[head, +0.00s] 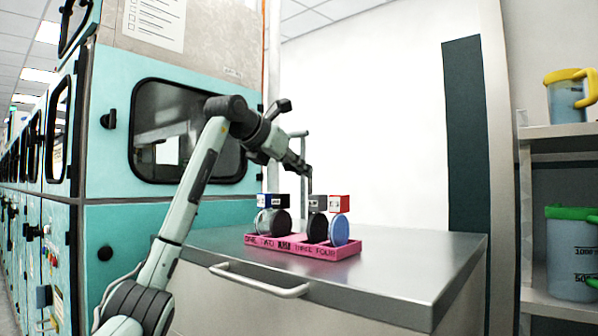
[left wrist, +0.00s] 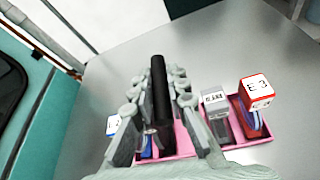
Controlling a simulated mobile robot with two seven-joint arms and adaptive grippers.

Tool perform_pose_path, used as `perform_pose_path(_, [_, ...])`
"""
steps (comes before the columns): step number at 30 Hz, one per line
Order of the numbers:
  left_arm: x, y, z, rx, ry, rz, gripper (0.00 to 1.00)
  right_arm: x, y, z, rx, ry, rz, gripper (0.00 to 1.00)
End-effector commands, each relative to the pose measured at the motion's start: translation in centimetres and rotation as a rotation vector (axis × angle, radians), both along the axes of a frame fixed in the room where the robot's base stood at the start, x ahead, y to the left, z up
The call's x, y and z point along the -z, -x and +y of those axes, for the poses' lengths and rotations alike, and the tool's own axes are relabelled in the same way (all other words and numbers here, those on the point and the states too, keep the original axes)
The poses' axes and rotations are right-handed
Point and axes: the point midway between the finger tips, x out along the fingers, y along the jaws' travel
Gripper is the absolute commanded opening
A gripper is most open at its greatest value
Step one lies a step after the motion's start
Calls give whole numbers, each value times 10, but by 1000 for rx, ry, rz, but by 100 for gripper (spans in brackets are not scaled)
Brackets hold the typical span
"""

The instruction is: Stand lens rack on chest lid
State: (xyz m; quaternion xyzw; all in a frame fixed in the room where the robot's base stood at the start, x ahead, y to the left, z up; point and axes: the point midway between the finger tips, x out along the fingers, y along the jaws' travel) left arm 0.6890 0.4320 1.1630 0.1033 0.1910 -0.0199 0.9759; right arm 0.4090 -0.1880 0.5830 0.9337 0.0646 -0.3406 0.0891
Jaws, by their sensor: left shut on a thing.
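The pink lens rack (head: 305,250) is on the grey metal chest lid (head: 400,272), upright, with its lettered side facing the head camera. I cannot tell whether its base fully touches the lid. It holds several round lenses with coloured block tops, including a blue lens (head: 339,229) under a red-and-white block. My left gripper (head: 306,178) is above the rack's middle, pointing down. In the left wrist view its fingers are shut around a black upright bar (left wrist: 160,85) standing over the pink rack (left wrist: 184,141). The fingers hide part of the rack. My right gripper is not in view.
The chest front has a bar handle (head: 260,282). Teal cabinets (head: 160,215) stand at the left. Shelves at the right hold a yellow-rimmed jug (head: 565,98) and a green-rimmed container (head: 570,260). The lid is clear in front and right of the rack.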

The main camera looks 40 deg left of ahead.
Motion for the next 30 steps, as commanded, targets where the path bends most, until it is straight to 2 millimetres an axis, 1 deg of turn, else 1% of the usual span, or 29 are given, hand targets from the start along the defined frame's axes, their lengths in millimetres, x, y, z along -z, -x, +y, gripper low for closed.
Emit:
perform_pose_path(3, [-2, 1, 0, 0, 0, -6, 0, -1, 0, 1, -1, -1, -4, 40])
perform_pose_path(10, [-1, 0, 0, 0, 0, -6, 0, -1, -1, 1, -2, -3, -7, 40])
perform_pose_path(11, [1, 0, 0, 0, 0, 0, 17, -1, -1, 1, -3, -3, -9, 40])
perform_pose_path(15, [1, 0, 0, 0, 0, 0, 34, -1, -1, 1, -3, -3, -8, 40])
perform_pose_path(25, [0, 0, 0, 0, 0, 0, 35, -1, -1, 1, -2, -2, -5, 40])
perform_pose_path(28, [-4, 8, 1, -2, -1, -3, 35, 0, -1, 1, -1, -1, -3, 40])
perform_pose_path(30, [-8, 18, 2, -3, -1, -4, 35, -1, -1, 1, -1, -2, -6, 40])
